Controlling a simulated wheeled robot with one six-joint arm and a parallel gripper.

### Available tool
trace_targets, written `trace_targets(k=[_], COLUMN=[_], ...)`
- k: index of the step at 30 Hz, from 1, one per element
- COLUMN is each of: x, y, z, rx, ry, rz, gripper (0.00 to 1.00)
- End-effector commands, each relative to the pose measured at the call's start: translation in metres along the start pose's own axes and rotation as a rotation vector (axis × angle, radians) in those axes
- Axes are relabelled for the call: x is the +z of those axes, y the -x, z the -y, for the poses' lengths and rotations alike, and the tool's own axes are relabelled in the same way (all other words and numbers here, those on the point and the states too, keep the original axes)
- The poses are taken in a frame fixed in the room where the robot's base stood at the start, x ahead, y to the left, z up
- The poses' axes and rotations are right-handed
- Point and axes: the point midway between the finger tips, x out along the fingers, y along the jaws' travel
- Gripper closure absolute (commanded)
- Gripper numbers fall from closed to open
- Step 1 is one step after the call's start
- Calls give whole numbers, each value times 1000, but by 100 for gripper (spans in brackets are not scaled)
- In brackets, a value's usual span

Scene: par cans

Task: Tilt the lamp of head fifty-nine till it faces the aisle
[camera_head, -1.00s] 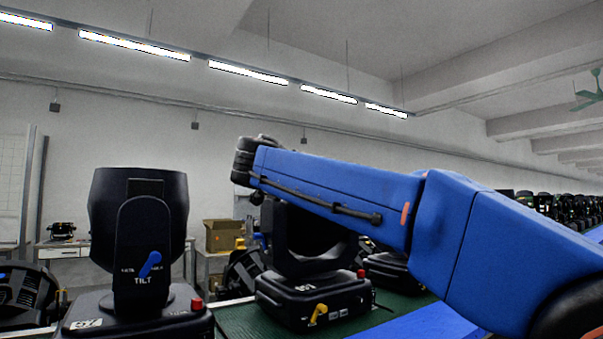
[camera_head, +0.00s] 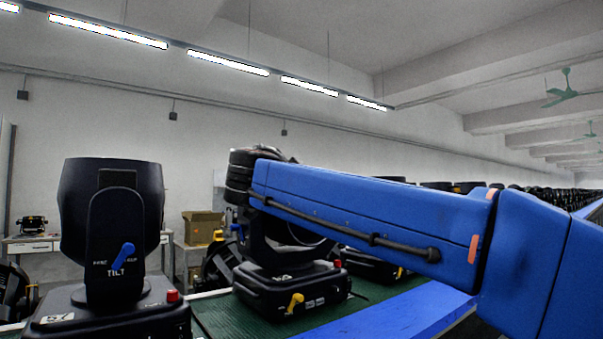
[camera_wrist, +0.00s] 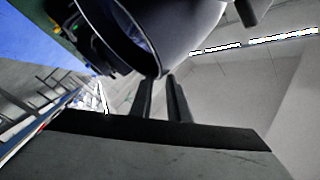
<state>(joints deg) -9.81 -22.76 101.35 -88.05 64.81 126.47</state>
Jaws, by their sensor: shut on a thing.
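A black moving head (camera_head: 290,290) with a yellow lever stands on the green surface, partly behind my blue arm. Its number label is too small to read. Its lamp is mostly hidden by the arm, with a curved dark edge showing below it. In the wrist view the dark round lamp (camera_wrist: 170,28) fills the top, its open rim facing down-left. My gripper (camera_wrist: 162,84) has its two fingers close together at that rim, shut on its edge. In the head view the gripper itself is hidden behind the arm.
Another black head (camera_head: 112,225), labelled 57, with a blue tilt lever stands upright at the left. More heads line the row to the right. A cardboard box (camera_head: 203,227) sits on a table behind. A blue strip (camera_head: 400,318) runs along the green surface's front.

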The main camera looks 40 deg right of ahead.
Motion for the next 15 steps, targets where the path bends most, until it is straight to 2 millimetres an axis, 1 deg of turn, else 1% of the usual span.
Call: trace_targets(k=[1,15], x=[13,16], y=[-2,-1], z=[-5,-8], rx=[9,7], ry=[15,18], rz=[14,17], gripper=[100,100])
